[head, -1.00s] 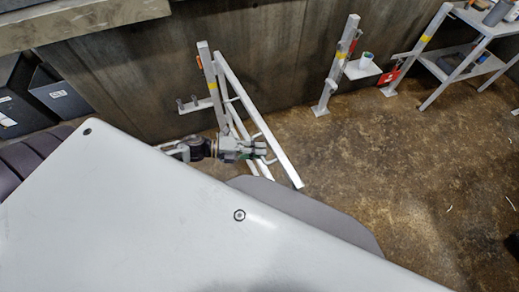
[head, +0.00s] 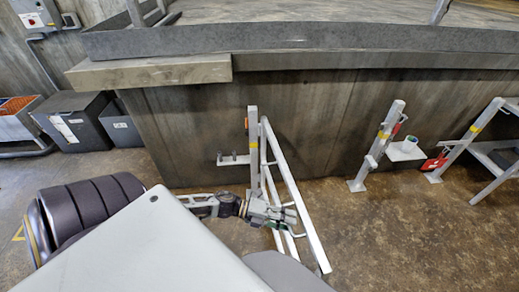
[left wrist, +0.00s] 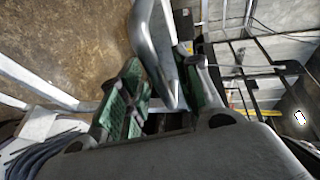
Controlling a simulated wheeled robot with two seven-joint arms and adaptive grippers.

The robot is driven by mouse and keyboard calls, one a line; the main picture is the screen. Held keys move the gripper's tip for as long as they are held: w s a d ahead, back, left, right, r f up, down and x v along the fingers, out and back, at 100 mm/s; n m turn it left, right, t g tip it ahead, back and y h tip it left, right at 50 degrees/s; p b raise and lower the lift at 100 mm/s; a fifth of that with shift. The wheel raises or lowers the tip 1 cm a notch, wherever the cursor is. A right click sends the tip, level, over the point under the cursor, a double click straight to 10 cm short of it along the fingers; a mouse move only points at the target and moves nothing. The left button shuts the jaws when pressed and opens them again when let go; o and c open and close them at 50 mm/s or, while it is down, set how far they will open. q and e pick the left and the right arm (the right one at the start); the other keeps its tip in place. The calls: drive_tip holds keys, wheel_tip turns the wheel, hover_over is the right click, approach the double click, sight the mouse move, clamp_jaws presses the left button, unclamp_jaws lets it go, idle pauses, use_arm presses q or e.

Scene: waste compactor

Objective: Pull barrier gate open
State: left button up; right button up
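The barrier gate (head: 300,205) is a pale metal frame hinged at an upright post (head: 253,150) by the dark wall. It stands swung out from the wall, over the brown floor. My left gripper (head: 290,215) is at the gate's inner side, by its bent tube handle. In the left wrist view the handle (left wrist: 158,45) passes between the two green-padded fingers of the left gripper (left wrist: 165,80). The fingers stand apart; whether either touches the tube is unclear. My right gripper is not in view.
A second post (head: 377,150) with a small shelf and cup (head: 410,143) stands to the right. A red padlock-like item (head: 434,163) and a metal table (head: 497,150) are farther right. Dark bins (head: 75,120) stand at left. Floor right of the gate is clear.

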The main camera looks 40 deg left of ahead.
use_arm(q)
drive_tip(key=v, duration=1.1)
drive_tip(key=shift+s+a, duration=0.15)
drive_tip(key=shift+a, duration=0.2)
idle(0.4)
drive_tip(key=shift+r, duration=0.1)
idle(0.5)
